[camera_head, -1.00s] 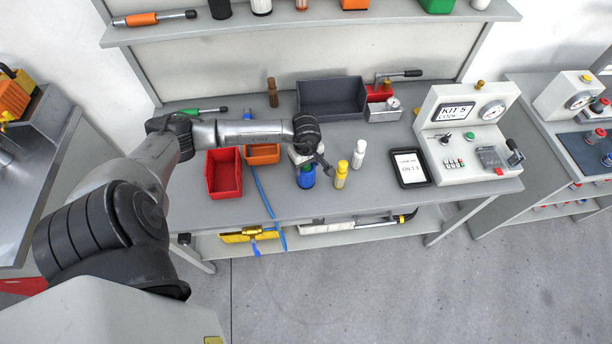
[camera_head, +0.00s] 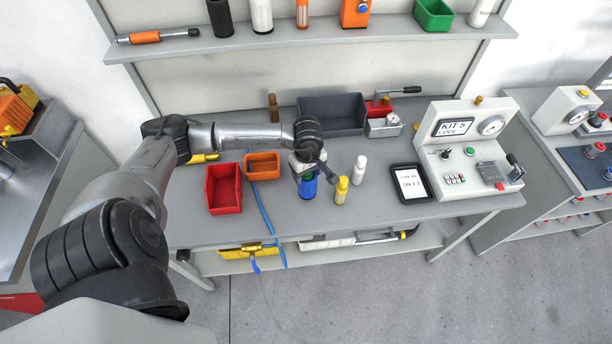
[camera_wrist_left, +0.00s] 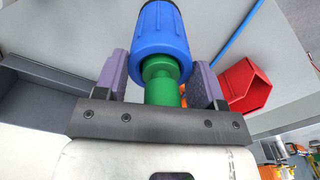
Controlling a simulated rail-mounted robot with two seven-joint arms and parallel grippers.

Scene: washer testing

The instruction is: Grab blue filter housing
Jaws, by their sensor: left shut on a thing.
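The blue filter housing (camera_head: 308,189) is upright at the bench's front, below my left gripper (camera_head: 309,174) in the head view. In the left wrist view the blue housing (camera_wrist_left: 160,32) and its green neck (camera_wrist_left: 161,85) lie between the two fingers of my left gripper (camera_wrist_left: 162,66). The gripper is shut on it, with the fingers on either side. The head view does not show clearly whether its base touches the bench. My right gripper is not in view.
A yellow bottle (camera_head: 341,190) and a white bottle (camera_head: 359,170) stand close on the right. A red bin (camera_head: 223,188) and an orange bin (camera_head: 262,166) are on the left. A grey bin (camera_head: 332,114) is behind.

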